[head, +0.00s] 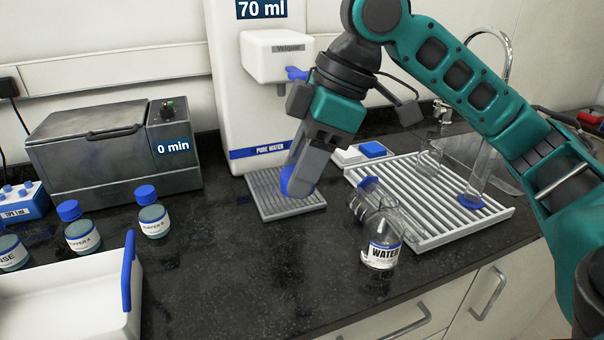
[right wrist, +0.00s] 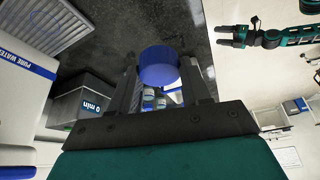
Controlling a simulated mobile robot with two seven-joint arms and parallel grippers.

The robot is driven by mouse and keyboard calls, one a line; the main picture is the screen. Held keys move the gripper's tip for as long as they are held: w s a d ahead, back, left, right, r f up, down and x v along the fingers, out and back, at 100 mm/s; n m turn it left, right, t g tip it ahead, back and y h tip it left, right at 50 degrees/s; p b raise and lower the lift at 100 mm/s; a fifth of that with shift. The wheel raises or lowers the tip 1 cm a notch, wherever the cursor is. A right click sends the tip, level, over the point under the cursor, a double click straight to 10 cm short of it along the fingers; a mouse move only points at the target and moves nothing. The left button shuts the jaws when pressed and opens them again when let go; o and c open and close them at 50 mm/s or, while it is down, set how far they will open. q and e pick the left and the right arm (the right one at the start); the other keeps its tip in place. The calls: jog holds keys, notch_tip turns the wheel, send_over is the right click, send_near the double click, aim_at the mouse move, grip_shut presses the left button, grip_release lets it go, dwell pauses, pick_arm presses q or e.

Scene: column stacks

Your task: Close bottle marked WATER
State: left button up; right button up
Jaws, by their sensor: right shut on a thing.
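The bottle marked WATER (head: 380,254) is clear glass with a white and blue label. It stands upright on the dark counter, in front of the drying rack, with no cap visible on its neck. My right gripper (head: 300,178) is shut on a blue cap (head: 297,184) above the dispenser's grey drip tray, left of and behind the bottle. In the right wrist view the cap (right wrist: 158,67) sits between the fingers. My left gripper (right wrist: 236,36) shows at the top right of the right wrist view, with its fingers apart and empty.
The pure water dispenser (head: 232,100) stands behind. The white drying rack (head: 465,225) holds glassware. Several blue-capped bottles (head: 153,222) and a white box with a blue edge (head: 75,300) stand left. A metal bath (head: 95,160) is behind them. Middle front counter is clear.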

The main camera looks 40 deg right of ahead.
dwell(0.3)
jog(key=w+a+f+m+h, duration=0.1)
jog(key=f+m, duration=0.3)
jog(key=f, duration=0.1)
jog(key=w+a+f+m+t+h, duration=0.1)
jog(key=w+a+f+m, duration=0.1)
jog(key=f+m, duration=0.2)
jog(key=w+a+f+m+t+h, duration=0.1)
jog(key=f+m, duration=0.3)
jog(key=f, duration=0.4)
jog(key=shift+w+a+f+h, duration=0.1)
jog(key=shift+w+a+h, duration=0.15)
jog(key=shift+h, duration=0.25)
